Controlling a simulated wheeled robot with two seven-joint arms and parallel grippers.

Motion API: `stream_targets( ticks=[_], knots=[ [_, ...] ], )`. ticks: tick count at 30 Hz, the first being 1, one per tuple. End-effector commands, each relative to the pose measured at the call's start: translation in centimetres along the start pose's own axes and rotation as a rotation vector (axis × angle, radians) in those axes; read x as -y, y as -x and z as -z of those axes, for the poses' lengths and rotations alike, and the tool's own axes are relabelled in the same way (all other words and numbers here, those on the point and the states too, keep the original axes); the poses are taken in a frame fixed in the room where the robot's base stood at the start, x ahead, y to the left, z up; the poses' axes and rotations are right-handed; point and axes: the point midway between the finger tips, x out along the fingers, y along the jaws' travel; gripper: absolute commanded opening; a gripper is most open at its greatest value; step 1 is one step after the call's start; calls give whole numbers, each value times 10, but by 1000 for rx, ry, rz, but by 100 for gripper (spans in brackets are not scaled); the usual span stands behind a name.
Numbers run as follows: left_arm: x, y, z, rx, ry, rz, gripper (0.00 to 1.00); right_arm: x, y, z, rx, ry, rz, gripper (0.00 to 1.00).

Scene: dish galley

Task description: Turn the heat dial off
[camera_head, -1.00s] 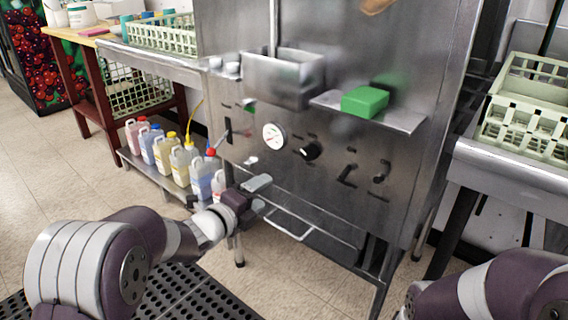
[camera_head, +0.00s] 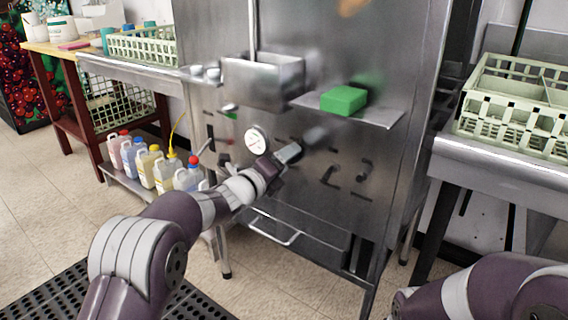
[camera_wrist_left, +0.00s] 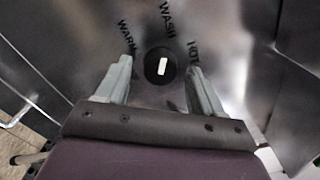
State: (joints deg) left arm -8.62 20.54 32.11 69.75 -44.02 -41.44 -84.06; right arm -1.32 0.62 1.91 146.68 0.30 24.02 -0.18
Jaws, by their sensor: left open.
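The heat dial (camera_wrist_left: 160,67) is a round black knob with a white bar on the steel panel in the left wrist view. Lettering that seems to read WARM, WASH and HOT arcs around it. The white bar stands nearly upright, toward WASH. My left gripper (camera_head: 290,153) is open in front of the panel, just right of the gauge. In the wrist view its two fingers stand on either side of the dial; I cannot tell whether they touch it. In the head view the gripper hides the dial. My right gripper is out of view.
A white gauge (camera_head: 256,140) sits just left of the dial. Above are a steel box (camera_head: 262,84) and a shelf with a green block (camera_head: 344,99). Dark handles (camera_head: 329,176) stick out to the right. Jugs (camera_head: 150,168) stand lower left, and a crate (camera_head: 515,110) stands at right.

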Motion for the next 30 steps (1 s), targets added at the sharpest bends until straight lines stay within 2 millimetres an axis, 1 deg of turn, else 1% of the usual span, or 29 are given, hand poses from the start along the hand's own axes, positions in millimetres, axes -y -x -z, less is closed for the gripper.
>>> stream_targets(
  ticks=[5, 8, 9, 10, 11, 20, 26, 30],
  knots=[
    [0, 0, 0, 0, 0, 0, 67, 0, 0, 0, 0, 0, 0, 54],
    [0, 0, 0, 0, 0, 0, 38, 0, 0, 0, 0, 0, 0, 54],
    [0, 0, 0, 0, 0, 0, 25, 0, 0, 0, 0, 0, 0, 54],
    [0, 0, 0, 0, 0, 0, 15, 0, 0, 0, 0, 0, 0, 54],
    [0, 0, 0, 0, 0, 0, 11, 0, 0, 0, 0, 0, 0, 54],
    [1, 0, 0, 0, 28, -1, 12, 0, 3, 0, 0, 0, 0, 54],
    [2, 0, -1, -1, 130, -2, 12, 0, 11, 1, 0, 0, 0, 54],
    [3, 0, -2, 0, 244, -2, 12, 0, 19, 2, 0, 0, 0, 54]
  ],
)
